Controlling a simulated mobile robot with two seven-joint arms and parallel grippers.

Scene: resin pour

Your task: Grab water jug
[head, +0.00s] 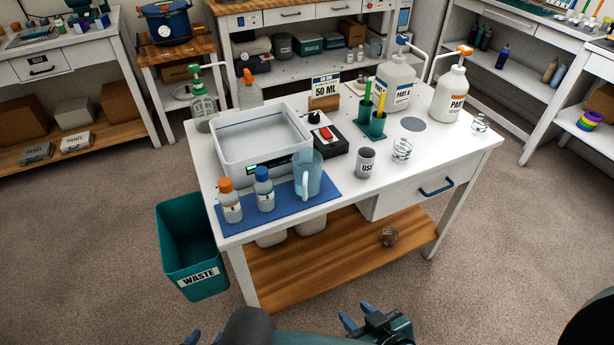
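The water jug (308,174) is a translucent blue jug with a handle. It stands upright at the table's front left, on the blue mat (285,211), close in front of the white basin. Its contents are hard to make out. My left gripper (204,339) barely shows at the bottom edge, with two blue fingertips apart and nothing between them. My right gripper (357,315) is at the bottom centre, its blue fingertips apart and empty. Both grippers are well short of the table and apart from the jug.
Two small capped bottles, orange (230,201) and blue (264,190), stand left of the jug. The white basin (232,162) is behind it. A grey cup (366,162) stands to its right. A teal waste bin (190,245) is beside the table.

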